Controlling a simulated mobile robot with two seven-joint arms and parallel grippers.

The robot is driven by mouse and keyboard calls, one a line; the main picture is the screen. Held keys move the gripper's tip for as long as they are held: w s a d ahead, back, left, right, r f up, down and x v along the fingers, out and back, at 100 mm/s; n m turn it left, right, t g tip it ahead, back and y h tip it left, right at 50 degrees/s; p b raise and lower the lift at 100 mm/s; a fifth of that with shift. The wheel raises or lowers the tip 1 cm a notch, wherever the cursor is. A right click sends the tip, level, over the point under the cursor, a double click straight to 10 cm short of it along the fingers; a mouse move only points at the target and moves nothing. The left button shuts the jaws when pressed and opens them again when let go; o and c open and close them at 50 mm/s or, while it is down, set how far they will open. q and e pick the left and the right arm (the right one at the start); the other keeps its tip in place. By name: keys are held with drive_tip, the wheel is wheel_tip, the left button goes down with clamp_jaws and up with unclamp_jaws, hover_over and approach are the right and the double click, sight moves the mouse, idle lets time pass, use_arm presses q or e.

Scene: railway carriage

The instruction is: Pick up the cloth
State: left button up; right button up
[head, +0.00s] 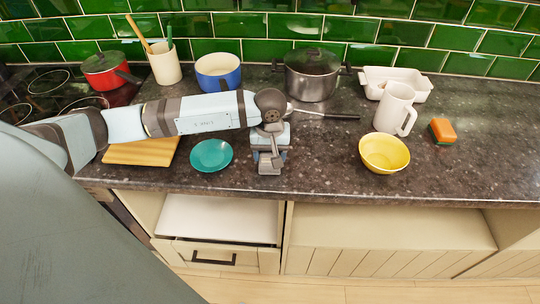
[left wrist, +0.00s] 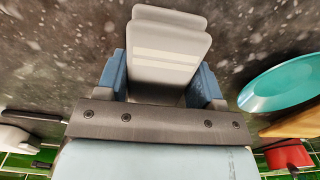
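The cloth (left wrist: 170,62) shows in the left wrist view as a grey folded piece with two pale stripes and rounded corners. In the head view it is a small grey shape (head: 268,163) on the counter, partly hidden by my left gripper (head: 270,145). In the left wrist view the blue fingers of my left gripper (left wrist: 160,88) stand apart, one on each side of the cloth and close to its edges. Whether they press on it, I cannot tell. The cloth looks low, at counter level. My right gripper is not in view.
A teal plate (head: 211,155) and a wooden board (head: 140,152) lie left of my gripper. A black-handled pan or utensil (head: 330,115), a pot (head: 311,75), a yellow bowl (head: 385,154), a white pitcher (head: 396,107) and a sponge (head: 443,130) are to the right. An open drawer (head: 215,220) is below the counter.

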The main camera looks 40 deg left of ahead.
use_arm(q)
drive_tip(key=shift+r, duration=0.15)
wheel_tip(320, 180, up, 20)
drive_tip(key=b, duration=0.1)
idle(0.5)
